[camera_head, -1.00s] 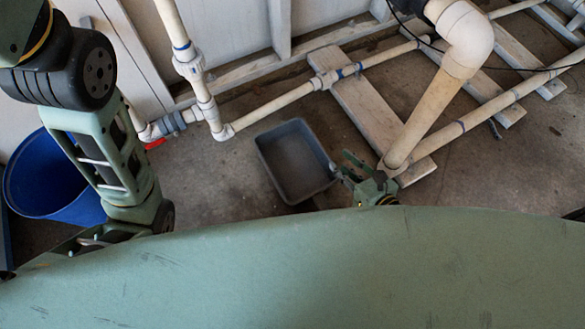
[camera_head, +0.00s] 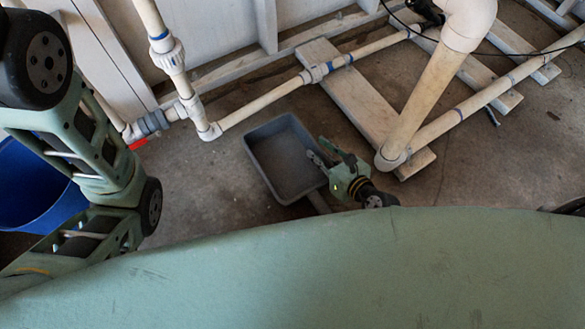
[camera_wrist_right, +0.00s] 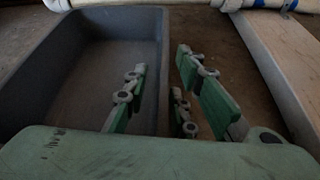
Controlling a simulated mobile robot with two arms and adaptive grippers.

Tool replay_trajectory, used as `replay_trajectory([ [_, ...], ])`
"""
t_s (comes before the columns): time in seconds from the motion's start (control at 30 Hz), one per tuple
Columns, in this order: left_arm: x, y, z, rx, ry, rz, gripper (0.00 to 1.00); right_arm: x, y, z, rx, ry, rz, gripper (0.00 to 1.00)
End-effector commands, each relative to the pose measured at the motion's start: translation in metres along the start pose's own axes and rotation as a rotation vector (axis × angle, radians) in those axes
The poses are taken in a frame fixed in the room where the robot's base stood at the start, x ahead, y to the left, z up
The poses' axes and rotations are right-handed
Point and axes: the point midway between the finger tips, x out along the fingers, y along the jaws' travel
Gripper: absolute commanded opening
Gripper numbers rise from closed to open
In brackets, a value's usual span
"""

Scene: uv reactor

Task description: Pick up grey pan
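The grey pan (camera_head: 264,175) is an open, empty rectangular tray lying on the concrete floor, near the middle of the head view. My right gripper (camera_head: 317,151) is at the pan's right side, with its fingers pointing toward the rim. In the right wrist view the pan (camera_wrist_right: 60,60) fills the left side. There my right gripper (camera_wrist_right: 165,85) is open, one finger over the pan's inside and the other outside its right wall. I cannot tell whether either finger touches the wall. My left arm shows at the left of the head view, but its gripper is not in view.
White pipes (camera_head: 262,108) run behind the pan, and a thick pipe (camera_head: 428,95) stands at its right. A wooden plank (camera_head: 365,105) lies right of the pan. A blue bin (camera_head: 40,190) is at the left. Bare floor lies left of the pan.

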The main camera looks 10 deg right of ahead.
Motion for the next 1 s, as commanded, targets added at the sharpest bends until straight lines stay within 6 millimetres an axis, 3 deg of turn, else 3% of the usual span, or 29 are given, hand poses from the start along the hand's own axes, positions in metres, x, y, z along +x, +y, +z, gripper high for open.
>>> replay_trajectory([
  [0.27,-0.0009,0.0004,-0.0005,0.0,0.001,0.001,0.4,0.0037,0.0002,0.0,0.0,0.001,0.001,0.24],
  [0.53,-0.0009,0.0005,-0.0005,0.0,0.001,0.001,0.4,0.0034,0.0003,-0.0002,0.0,0.001,0.001,0.01],
  [1.0,-0.0009,0.0004,-0.0003,0.0,0.0,0.001,0.4,0.0035,0.0002,0.0009,0.001,-0.001,0.0,0.0],
])
